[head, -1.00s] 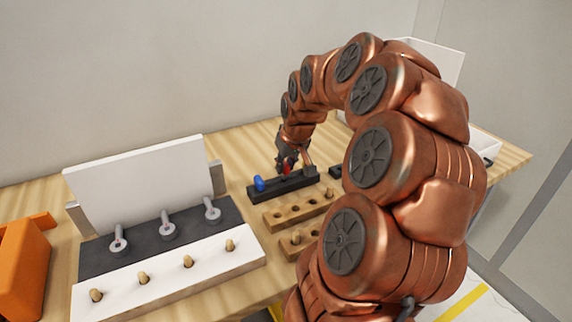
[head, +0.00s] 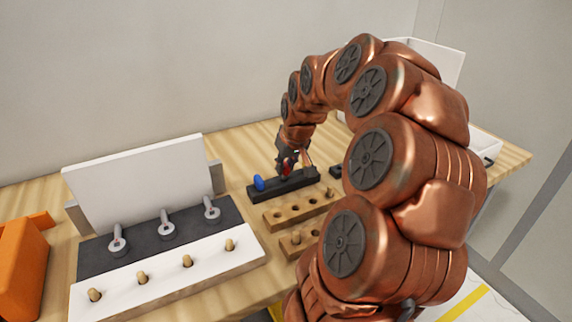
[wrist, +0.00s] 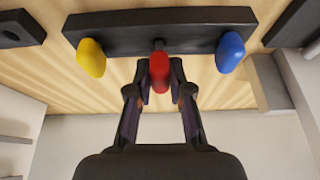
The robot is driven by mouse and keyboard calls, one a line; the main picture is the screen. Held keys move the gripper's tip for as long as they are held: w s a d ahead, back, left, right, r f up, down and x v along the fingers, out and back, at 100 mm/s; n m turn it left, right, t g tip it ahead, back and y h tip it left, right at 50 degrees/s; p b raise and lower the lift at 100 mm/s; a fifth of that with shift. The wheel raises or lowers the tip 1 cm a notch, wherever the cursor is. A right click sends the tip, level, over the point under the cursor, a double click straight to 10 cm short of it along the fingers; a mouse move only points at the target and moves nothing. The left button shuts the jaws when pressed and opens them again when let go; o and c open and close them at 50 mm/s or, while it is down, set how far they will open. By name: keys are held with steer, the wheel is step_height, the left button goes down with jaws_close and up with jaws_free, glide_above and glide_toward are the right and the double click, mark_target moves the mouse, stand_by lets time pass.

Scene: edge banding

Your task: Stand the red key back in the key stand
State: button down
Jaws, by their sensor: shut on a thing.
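The red key (wrist: 159,73) is held between the fingers of my gripper (wrist: 160,92) in the wrist view. It lines up with the middle of the dark key stand (wrist: 125,32), between the yellow key (wrist: 91,57) and the blue key (wrist: 230,52). A short dark piece shows between the red key and the stand; I cannot tell how deep the key sits. In the head view my gripper (head: 288,165) is just above the stand (head: 270,191), with the blue key (head: 259,183) at its left. The red key is mostly hidden there.
Wooden peg blocks (head: 287,215) lie in front of the stand. A white and dark fixture (head: 180,270) with pegs and clamps stands at the left, with a white upright panel (head: 140,180) behind it. An orange object (head: 22,258) is at the far left.

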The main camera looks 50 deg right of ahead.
steer(key=shift+f+b, duration=0.65)
steer(key=shift+f, duration=0.25)
stand_by(1.0)
steer(key=c, duration=1)
jaws_free()
steer(key=shift+r, duration=0.15)
steer(key=shift+r+p, duration=0.45)
steer(key=shift+r, duration=1.9)
